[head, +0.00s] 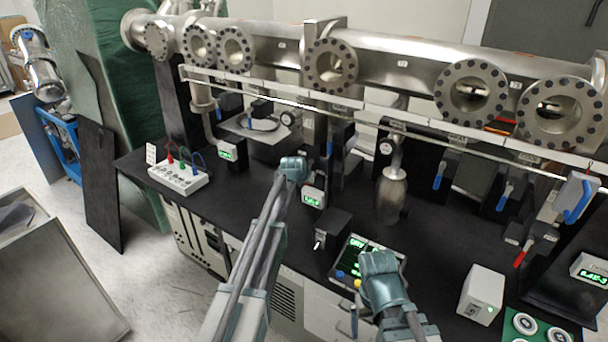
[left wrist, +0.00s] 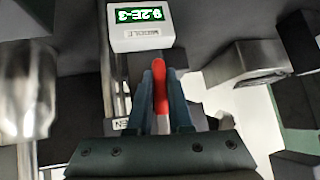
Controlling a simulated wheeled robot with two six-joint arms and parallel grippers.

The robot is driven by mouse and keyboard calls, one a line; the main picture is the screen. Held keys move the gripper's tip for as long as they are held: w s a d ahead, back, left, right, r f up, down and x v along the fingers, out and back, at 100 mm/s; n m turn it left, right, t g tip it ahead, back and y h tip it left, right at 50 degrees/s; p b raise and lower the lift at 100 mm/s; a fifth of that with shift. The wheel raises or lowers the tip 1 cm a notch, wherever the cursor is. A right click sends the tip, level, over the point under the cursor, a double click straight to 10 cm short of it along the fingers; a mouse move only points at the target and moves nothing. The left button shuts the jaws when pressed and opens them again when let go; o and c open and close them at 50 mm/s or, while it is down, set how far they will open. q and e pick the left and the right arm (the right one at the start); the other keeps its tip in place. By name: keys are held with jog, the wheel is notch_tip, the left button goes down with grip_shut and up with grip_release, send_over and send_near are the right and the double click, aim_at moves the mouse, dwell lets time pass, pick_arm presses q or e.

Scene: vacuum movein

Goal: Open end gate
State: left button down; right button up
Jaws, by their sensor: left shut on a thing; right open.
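My left gripper (head: 293,168) reaches over the black bench toward the beamline in the head view. In the left wrist view its fingers (left wrist: 160,98) are shut on a red lever handle (left wrist: 160,92). A white gauge box (left wrist: 140,27) labelled MIDDLE, with a green readout, stands just beyond the handle; it is also in the head view (head: 313,196). Another red-handled lever (head: 522,252) is at the right, near a gauge box (head: 590,268). No end label is readable. My right gripper (head: 382,268) is open and appears empty, over the bench near a control panel.
A steel beamline (head: 400,65) with several round flanges runs along the back, with a rail below it. The control panel (head: 350,258), a white box (head: 481,293) and a steel vessel (head: 391,195) crowd the bench. A white box with leads (head: 178,177) sits left.

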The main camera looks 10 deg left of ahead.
pick_arm(q)
jog(key=shift+s+d+f+n+g+h, duration=0.1)
jog(key=shift+s+d+n+g+h, duration=0.25)
jog(key=shift+d+h, duration=0.45)
jog(key=c, duration=1.1)
grip_release()
jog(key=shift+d, duration=0.1)
jog(key=shift+o, duration=1.3)
jog(key=shift+d, duration=0.1)
jog(key=shift+a+p, duration=0.25)
jog(key=shift+p, duration=0.05)
